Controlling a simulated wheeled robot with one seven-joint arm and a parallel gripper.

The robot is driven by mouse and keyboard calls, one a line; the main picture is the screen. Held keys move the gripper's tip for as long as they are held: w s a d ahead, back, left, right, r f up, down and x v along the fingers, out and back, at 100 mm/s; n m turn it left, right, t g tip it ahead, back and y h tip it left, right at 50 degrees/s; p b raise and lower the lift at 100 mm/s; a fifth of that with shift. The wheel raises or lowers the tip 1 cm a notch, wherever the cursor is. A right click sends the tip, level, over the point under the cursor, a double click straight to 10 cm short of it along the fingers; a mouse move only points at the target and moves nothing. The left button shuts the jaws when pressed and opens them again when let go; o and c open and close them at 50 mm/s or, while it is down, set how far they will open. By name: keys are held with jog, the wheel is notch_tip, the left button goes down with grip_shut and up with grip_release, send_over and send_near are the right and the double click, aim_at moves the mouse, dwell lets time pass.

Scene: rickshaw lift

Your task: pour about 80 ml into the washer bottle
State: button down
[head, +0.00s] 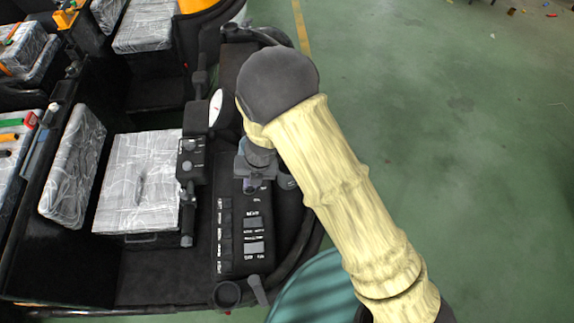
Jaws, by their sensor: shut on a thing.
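My gripper (256,172) is over the dark console of the rickshaw, under the end of my arm, which covers part of it. It is shut on a small grey-violet thing (250,187), mostly hidden by the gripper; I cannot tell its full shape or what is in it. A dark round object (288,183) shows just right of the gripper, partly behind my arm. I cannot tell for sure which thing is the washer bottle. No liquid stream is visible.
The console (231,225) has labelled switches. A dark round cup-like part (227,293) is at its front end. Green floor (470,130) is open at right.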

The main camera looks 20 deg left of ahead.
jog(key=w+d+f+g+y+b, duration=0.1)
jog(key=y+b, duration=0.1)
jog(key=w+d+f+g+y+b, duration=0.1)
jog(key=f+y+b, duration=0.1)
jog(key=b, duration=0.1)
jog(key=shift+d+f+b, duration=0.15)
jog(key=shift+d+b, duration=0.2)
notch_tip(320, 180, up, 8)
jog(key=g+y+b, duration=0.3)
jog(key=y, duration=0.2)
jog(key=shift+r+y+b, duration=0.25)
jog(key=shift+y+b, duration=0.05)
jog(key=shift+y, duration=0.1)
jog(key=shift+s+a+r+y+b, duration=0.1)
jog(key=shift+s+r+y+b, duration=0.1)
jog(key=shift+y+b, duration=0.15)
jog(key=shift+w+d+r+g+y+p, duration=0.15)
jog(key=shift+r+g+y+p, duration=0.15)
jog(key=shift+r, duration=0.3)
jog(key=shift+w+d+r+g+y+p, duration=0.15)
jog(key=shift+r+g+y+p, duration=0.1)
jog(key=shift+r, duration=0.3)
